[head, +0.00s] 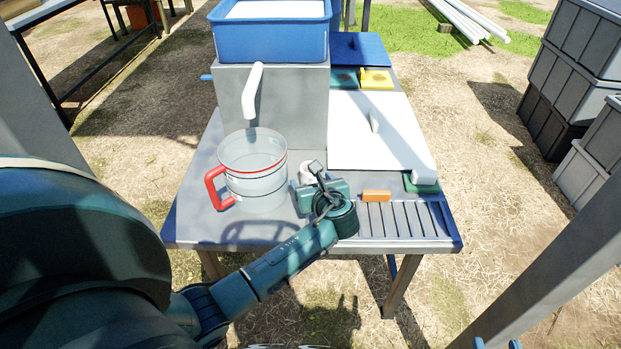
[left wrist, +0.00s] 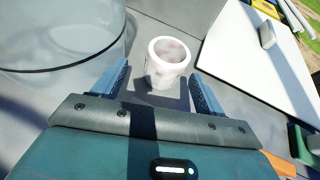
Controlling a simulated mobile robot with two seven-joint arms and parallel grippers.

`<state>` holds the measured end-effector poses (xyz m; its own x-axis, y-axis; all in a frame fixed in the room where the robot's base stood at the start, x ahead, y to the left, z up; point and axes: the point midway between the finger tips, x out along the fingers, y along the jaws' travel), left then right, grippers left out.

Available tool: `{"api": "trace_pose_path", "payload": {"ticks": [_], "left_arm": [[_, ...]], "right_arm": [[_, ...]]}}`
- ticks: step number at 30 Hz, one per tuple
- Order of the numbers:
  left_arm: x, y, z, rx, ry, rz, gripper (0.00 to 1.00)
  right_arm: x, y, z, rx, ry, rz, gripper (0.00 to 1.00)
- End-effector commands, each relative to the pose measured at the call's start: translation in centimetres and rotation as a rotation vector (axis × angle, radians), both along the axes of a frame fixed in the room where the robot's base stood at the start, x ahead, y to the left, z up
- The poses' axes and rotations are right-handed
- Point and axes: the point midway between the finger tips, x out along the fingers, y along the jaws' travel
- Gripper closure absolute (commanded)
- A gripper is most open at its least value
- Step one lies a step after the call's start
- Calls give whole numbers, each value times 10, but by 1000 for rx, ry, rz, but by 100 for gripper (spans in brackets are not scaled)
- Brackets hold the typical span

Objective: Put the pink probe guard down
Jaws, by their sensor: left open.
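The probe guard (left wrist: 167,62) is a small pale pinkish-white cup, open at the top, standing upright on the grey table. In the head view the guard (head: 305,174) is partly hidden behind my left gripper. My left gripper (head: 316,178) is open; in the left wrist view its two blue fingers (left wrist: 159,88) lie either side of the guard's near part, with a gap on each side. Two blue fingertips of my right gripper (head: 497,344) show apart at the bottom edge of the head view, with nothing visible between them.
A clear jug (head: 254,178) with a red handle stands just left of the guard. Behind are a grey block (head: 285,105) and a blue tub (head: 270,40). A white board (head: 365,130), an orange block (head: 376,196) and a slotted drain area (head: 405,220) lie to the right.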

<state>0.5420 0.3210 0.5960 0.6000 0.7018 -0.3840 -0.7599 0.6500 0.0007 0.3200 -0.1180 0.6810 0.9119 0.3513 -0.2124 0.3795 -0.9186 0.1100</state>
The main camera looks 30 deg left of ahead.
Motion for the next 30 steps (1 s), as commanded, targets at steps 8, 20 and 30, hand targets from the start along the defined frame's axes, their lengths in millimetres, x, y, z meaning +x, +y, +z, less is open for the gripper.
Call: {"api": "trace_pose_path", "payload": {"ticks": [8, 20, 30], "left_arm": [[30, 25, -13, 1, -2, 1, 28], [36, 32, -14, 1, 0, -1, 31], [36, 32, -14, 1, -1, -1, 59]], "right_arm": [[3, 6, -3, 9, -147, 23, 64], [4, 7, 2, 15, -188, 31, 64], [4, 7, 2, 15, -188, 31, 64]]}}
